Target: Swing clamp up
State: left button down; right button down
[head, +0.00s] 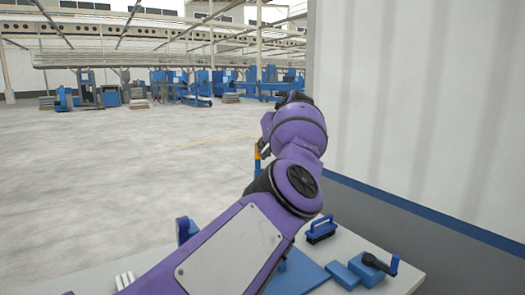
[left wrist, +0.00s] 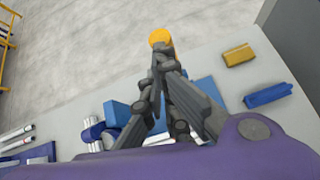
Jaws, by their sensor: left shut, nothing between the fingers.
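An upright post with a yellow upper part and a blue lower part (head: 257,168), which looks like the clamp, shows beside my left wrist in the head view. In the left wrist view, a round orange end (left wrist: 160,36) shows just beyond the fingertips. My left gripper (left wrist: 160,62) is shut and empty, its fingers close together by the orange end. I cannot tell whether they touch it. In the head view my purple arm mostly hides this gripper (head: 264,148). Blue parts (left wrist: 118,114) lie below the fingers, partly covered. My right gripper is not in view.
The grey table (head: 402,284) carries a blue brush (head: 321,231), a blue block with a black-handled crank (head: 375,271) and white tubes (head: 125,279). The left wrist view also shows a yellow brush (left wrist: 238,55). A white and grey wall (head: 425,120) stands at right. Open floor lies at left.

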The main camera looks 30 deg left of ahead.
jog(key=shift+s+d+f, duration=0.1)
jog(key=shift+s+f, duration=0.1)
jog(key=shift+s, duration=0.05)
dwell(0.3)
